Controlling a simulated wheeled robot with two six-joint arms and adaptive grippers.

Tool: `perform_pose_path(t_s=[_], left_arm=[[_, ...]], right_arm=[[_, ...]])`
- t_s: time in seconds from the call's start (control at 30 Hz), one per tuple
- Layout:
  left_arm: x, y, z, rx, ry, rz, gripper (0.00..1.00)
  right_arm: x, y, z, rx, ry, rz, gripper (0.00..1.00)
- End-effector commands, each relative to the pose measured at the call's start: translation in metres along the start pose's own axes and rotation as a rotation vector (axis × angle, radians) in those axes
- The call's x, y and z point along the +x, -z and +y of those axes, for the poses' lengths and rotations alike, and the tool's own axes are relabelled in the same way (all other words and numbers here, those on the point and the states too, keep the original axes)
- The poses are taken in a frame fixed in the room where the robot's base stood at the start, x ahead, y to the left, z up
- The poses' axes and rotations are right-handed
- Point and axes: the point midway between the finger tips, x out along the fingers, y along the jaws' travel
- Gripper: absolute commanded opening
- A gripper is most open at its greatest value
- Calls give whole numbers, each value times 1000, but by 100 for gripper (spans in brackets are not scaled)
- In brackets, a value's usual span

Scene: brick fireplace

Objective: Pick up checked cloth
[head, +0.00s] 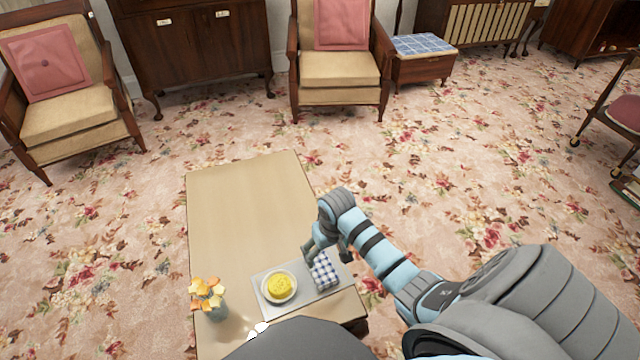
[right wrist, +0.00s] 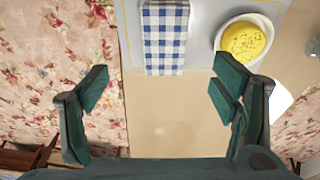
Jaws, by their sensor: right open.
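The checked cloth (head: 324,270) is blue and white and lies folded on the right part of a light grey tray (head: 303,302) on the low table. It also shows in the right wrist view as a checked strip (right wrist: 165,40) at the top, beyond my fingertips. My right gripper (head: 328,248) is just above and behind the cloth in the head view. In the right wrist view the right gripper (right wrist: 158,82) has its fingers wide apart with nothing between them, and the cloth lies ahead within their span. My left gripper is not in view.
A white bowl of yellow food (head: 279,287) stands on the tray left of the cloth. A vase of orange flowers (head: 209,299) stands at the table's left edge. The far part of the wooden table (head: 245,205) is bare. Armchairs stand farther back on the flowered carpet.

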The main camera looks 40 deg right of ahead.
Motion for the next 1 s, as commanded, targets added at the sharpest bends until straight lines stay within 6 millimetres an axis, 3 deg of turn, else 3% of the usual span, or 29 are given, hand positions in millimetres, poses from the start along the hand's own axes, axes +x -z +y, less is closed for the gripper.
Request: perform_pose_path(t_s=[0.03,0.13,0.33,0.53,0.83,1.0], left_arm=[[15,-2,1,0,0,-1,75],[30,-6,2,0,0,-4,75],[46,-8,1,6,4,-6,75],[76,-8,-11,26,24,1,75],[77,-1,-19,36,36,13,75],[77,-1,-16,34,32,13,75]], right_arm=[[21,-2,-1,0,1,-4,80],[50,-2,-1,1,1,-4,80],[77,0,-2,-1,0,-1,80],[117,3,-8,-1,-1,-4,80],[121,4,-8,-3,-1,-2,78],[121,4,-8,-2,-1,-2,51]])
